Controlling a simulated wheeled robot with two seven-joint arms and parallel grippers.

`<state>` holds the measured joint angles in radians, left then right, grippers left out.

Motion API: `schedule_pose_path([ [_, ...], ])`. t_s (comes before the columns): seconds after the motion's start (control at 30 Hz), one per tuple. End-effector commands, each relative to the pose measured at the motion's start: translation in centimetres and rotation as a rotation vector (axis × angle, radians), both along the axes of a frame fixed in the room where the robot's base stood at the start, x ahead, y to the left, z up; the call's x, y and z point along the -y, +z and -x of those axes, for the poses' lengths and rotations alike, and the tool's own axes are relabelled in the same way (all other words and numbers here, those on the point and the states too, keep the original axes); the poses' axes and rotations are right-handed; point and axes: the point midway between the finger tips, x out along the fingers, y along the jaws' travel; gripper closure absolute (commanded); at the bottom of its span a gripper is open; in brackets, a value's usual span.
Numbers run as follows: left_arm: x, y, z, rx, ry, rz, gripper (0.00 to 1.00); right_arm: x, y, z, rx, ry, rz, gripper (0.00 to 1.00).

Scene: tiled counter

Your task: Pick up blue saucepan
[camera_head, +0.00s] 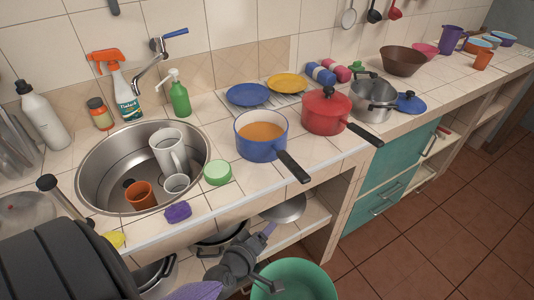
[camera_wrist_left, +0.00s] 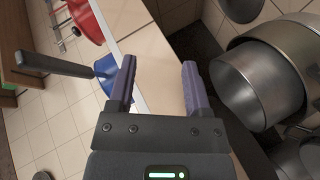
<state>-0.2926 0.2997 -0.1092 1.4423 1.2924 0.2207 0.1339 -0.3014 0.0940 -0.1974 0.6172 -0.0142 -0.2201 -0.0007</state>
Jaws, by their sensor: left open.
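The blue saucepan (camera_head: 262,148) stands upright on the tiled counter, holding orange contents. Its black handle (camera_head: 293,166) points toward the front right, past the counter edge. In the left wrist view, part of the blue saucepan (camera_wrist_left: 106,70) shows left of the fingers, partly hidden by one finger, with its handle reaching left. My left gripper (camera_head: 266,256) is in front of and below the counter edge, apart from the saucepan. Its two purple-grey fingers (camera_wrist_left: 157,78) are spread with nothing between them. My right gripper is not in view.
A red lidded pot (camera_head: 326,110) stands just right of the saucepan. Metal pots (camera_wrist_left: 250,85) sit on the lower shelf near my gripper. A green tub (camera_head: 318,285) is below.

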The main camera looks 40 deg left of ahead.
Motion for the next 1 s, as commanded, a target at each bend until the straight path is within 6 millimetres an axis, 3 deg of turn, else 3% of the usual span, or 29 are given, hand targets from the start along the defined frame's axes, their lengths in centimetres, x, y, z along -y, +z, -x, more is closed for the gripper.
schedule_pose_path([
  [0.03,-0.8,3.5,-1.4,0.098,0.066,0.098,0.37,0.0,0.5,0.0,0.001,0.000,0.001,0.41],
  [0.1,-1.8,7.9,-2.8,0.224,0.160,0.266,0.37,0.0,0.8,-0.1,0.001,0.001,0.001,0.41],
  [0.2,-2.6,12.0,-3.7,0.332,0.240,0.452,0.37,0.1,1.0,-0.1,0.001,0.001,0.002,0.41],
  [0.27,-2.8,13.0,-4.1,0.360,0.262,0.513,0.37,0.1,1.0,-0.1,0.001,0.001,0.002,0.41],
  [0.8,-4.9,11.6,-13.2,0.367,0.272,0.538,0.37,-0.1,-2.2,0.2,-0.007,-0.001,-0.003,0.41],
  [1.0,-5.0,11.8,-13.6,0.366,0.272,0.538,0.37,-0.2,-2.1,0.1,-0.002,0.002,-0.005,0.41],
])
